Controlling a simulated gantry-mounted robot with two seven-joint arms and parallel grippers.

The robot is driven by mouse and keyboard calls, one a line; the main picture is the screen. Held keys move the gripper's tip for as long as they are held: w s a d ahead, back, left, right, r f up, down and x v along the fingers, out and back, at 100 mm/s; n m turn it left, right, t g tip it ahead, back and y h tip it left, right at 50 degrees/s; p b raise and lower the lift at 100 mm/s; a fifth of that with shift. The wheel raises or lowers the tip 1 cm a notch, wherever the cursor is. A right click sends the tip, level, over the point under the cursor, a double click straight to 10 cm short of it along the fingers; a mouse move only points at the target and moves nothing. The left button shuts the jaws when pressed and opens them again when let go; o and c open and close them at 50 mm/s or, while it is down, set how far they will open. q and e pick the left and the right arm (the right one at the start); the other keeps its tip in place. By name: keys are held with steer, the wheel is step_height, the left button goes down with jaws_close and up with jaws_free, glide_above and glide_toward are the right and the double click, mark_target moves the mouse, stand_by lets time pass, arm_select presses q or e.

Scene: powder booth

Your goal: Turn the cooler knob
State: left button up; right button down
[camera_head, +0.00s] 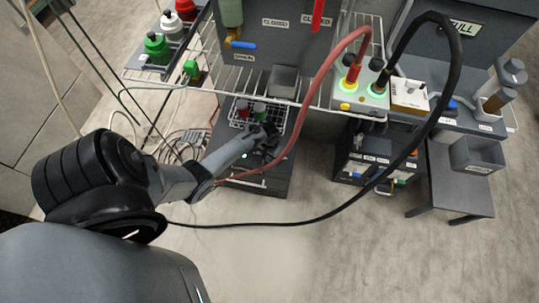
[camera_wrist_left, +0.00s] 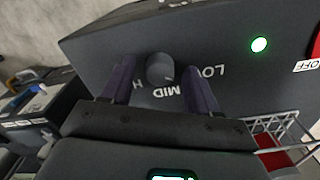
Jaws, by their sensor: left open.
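The cooler knob (camera_wrist_left: 160,68) is a small dark round knob on the dark front panel of the cooler (camera_wrist_left: 110,38). Labels MID, LO and H, partly hidden, sit around it. My left gripper (camera_wrist_left: 157,72) is open, with one finger on each side of the knob and visible gaps to it. In the head view my left gripper (camera_head: 266,143) is at the dark cooler box (camera_head: 268,182) under the wire shelf; the knob is hidden there. My right gripper is not in view.
A green light (camera_wrist_left: 259,44) and a red switch part (camera_wrist_left: 316,42) with an OFF label are on the panel. A wire basket (camera_wrist_left: 285,130) is close at right. A red hose (camera_head: 312,95) and a black cable (camera_head: 443,110) loop near my arm. Open floor lies in front.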

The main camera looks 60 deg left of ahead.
arm_select(q)
steer(key=c, duration=1)
steer(key=shift+a+r+m+p, duration=0.1)
steer(key=shift+r+m+p, duration=0.1)
steer(key=shift+m+p, duration=0.75)
steer(key=shift+c, duration=0.2)
steer(key=shift+m+p, duration=0.6)
steer(key=shift+m, duration=0.65)
steer(key=m, duration=0.3)
steer(key=shift+f+m+p, duration=0.1)
steer(key=shift+m+p, duration=0.2)
steer(key=shift+p, duration=0.1)
steer(key=shift+m, duration=1.9)
steer(key=shift+f, duration=0.1)
steer(key=o, duration=1)
